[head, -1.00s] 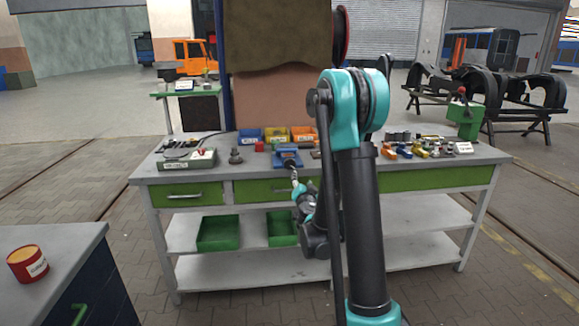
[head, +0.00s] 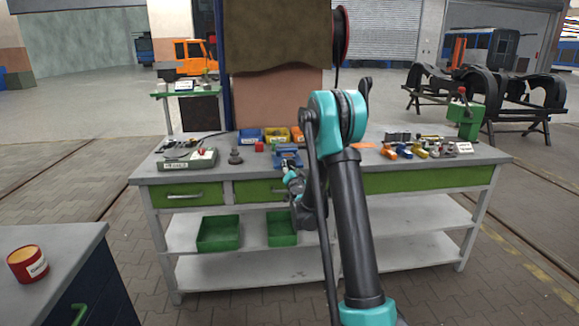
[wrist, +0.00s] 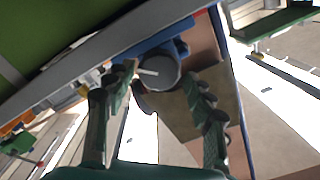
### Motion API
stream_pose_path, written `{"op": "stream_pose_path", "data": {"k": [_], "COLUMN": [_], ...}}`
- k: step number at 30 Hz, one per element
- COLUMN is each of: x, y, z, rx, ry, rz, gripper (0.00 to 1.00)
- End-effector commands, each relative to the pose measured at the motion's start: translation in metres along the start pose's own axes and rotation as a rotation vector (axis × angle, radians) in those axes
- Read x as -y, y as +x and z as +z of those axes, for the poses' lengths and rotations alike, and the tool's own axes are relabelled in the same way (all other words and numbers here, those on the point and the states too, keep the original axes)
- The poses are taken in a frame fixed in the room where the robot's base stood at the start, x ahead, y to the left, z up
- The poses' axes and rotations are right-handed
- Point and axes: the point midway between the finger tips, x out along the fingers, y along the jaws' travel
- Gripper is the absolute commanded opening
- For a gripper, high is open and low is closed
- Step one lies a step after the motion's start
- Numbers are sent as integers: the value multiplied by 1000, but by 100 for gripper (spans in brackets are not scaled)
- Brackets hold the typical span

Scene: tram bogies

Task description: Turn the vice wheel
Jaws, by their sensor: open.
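The blue vice (head: 288,155) stands at the front edge of the workbench in the head view. Its blue body (wrist: 150,52) shows behind the wheel in the wrist view. The vice wheel (wrist: 163,73) is a round dark grey disc with a pale bar across it. My gripper (wrist: 160,82) is open, with one finger to the left of the wheel and one to the right. The left fingertip is close to the wheel's edge; I cannot tell whether it touches. In the head view my gripper (head: 288,173) is at the vice's front and largely hides the wheel.
The workbench (head: 215,172) has green drawers and a lower shelf with green bins (head: 219,233). Blue, yellow and orange bins (head: 273,135) stand behind the vice. Several small coloured parts (head: 405,151) lie to the right. A cabinet (head: 60,262) with a red can is front left.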

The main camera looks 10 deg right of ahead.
Motion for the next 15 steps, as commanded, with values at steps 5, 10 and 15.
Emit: {"op": "stream_pose_path", "data": {"k": [5,10,15], "x": [0,0,0], "y": [27,39,42], "z": [0,0,0], "rx": [0,0,0], "ry": [0,0,0], "rz": [0,0,0], "gripper": [54,54,54]}}
